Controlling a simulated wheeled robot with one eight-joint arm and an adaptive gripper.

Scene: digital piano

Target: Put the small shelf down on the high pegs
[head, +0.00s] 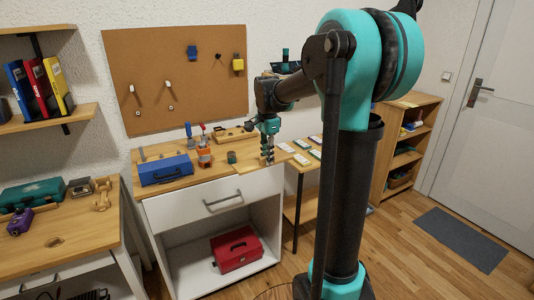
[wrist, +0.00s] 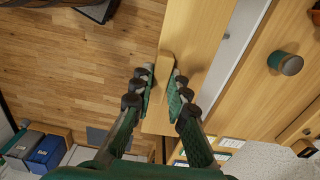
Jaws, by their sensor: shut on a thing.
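The small shelf (wrist: 205,35) is a light wooden board, seen large in the wrist view, with a raised wooden strip (wrist: 166,62) along it. My gripper (wrist: 164,88) is shut on this strip, one dark green finger on each side. In the head view, my gripper (head: 268,155) points down at the right front of the worktop, with the pale board (head: 255,171) under it. I cannot tell whether the board touches the worktop. The high pegs are two white pegs, left (head: 132,88) and right (head: 165,85), on the cork board (head: 205,105). Two lower pegs are below them.
The worktop below the cork board holds a blue case (head: 166,170), a red-handled tool cup (head: 204,155), a green cylinder (head: 231,157) and a wooden block (head: 230,134). Blue and yellow items hang at the cork board's right. A wall shelf with binders (head: 40,85) is left.

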